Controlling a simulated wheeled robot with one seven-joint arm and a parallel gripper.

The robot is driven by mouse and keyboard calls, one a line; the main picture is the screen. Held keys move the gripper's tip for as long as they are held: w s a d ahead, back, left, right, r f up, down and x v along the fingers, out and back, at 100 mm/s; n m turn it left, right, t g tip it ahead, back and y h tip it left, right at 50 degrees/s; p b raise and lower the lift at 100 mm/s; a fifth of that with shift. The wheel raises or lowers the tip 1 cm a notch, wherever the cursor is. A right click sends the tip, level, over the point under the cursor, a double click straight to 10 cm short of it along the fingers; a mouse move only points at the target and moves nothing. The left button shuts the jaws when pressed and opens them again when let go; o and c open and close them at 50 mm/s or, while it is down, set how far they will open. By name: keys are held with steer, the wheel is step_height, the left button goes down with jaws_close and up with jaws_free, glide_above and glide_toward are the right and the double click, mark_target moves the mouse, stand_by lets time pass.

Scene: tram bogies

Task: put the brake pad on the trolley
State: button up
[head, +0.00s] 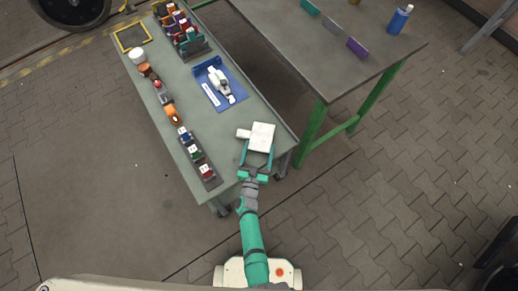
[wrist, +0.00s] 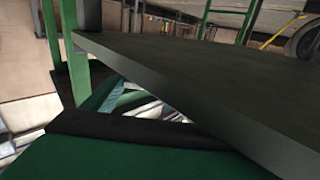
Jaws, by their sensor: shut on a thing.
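The trolley (head: 226,150) is the long grey-green table on casters, left of centre in the head view. My gripper (head: 261,137) overlaps its near right end in that view; its height above the top cannot be told. The fingertips are hidden from the head camera by my white hand. In the wrist view a green piece with a dark edge, taken as the brake pad (wrist: 130,158), fills the bottom of the picture close to the camera. My gripper is shut on it; the contact itself is not seen.
The trolley carries a blue tray (head: 234,92), racks of coloured parts, a yellow frame (head: 131,37) and a row of small items along its left side. A green-legged workbench (head: 315,50) stands to the right, with several coloured blocks and a blue bottle (head: 399,19).

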steer(key=shift+f, duration=0.1)
steer(key=o, duration=1.4)
steer(key=shift+f, duration=0.1)
steer(key=shift+o, duration=0.2)
steer(key=s+a, duration=0.2)
steer(key=s, duration=1)
steer(key=s+d+r+n+g+y, duration=0.1)
steer(key=s+d+r, duration=0.1)
steer(key=s+r, duration=0.9)
steer(key=s+d+r+g+y, duration=0.1)
steer(key=s+d+r, duration=0.1)
steer(key=s+r, duration=0.9)
step_height(320, 180, up, 7)
steer(key=shift+s+r+n+y, duration=0.2)
steer(key=shift+n+y, duration=0.2)
